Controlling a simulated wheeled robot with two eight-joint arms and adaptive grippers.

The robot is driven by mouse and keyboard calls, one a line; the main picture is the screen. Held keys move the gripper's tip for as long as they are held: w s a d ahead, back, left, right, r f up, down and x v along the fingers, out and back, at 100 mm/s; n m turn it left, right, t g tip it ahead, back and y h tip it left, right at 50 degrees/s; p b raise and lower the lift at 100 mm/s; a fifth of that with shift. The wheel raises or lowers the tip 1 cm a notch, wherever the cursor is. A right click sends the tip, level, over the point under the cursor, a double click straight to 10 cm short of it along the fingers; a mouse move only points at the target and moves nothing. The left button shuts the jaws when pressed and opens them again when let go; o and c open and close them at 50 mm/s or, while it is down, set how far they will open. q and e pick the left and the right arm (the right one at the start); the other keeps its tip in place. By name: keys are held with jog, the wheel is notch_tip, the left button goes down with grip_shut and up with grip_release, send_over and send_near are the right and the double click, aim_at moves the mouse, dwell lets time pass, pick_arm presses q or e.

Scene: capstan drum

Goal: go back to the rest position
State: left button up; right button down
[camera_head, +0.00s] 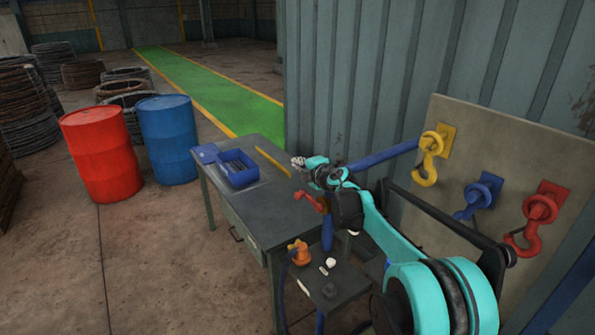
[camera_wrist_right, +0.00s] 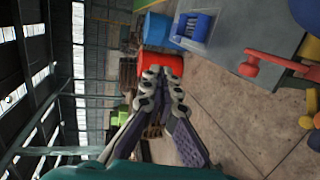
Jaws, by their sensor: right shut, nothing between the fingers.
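My right arm reaches in from the lower right in the head view, teal and black. Its gripper (camera_head: 298,163) is over the right far end of the grey table (camera_head: 258,213), with no object in it. In the right wrist view the two grey fingers of the gripper (camera_wrist_right: 162,75) come together at the tips, shut on nothing. A red handle (camera_head: 312,201) shows just below the gripper in the head view, and a red handle (camera_wrist_right: 270,60) also shows in the wrist view. My left gripper is not in view.
A blue bin (camera_head: 238,178) stands on the table. A blue bar (camera_head: 385,155) runs behind my right wrist. A board (camera_head: 460,120) with yellow, blue and red hooks stands at the right. Red (camera_head: 103,160) and blue (camera_head: 168,145) drums stand left; floor before them is clear.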

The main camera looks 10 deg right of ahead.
jog(key=shift+d+r, duration=0.1)
jog(key=shift+r, duration=0.1)
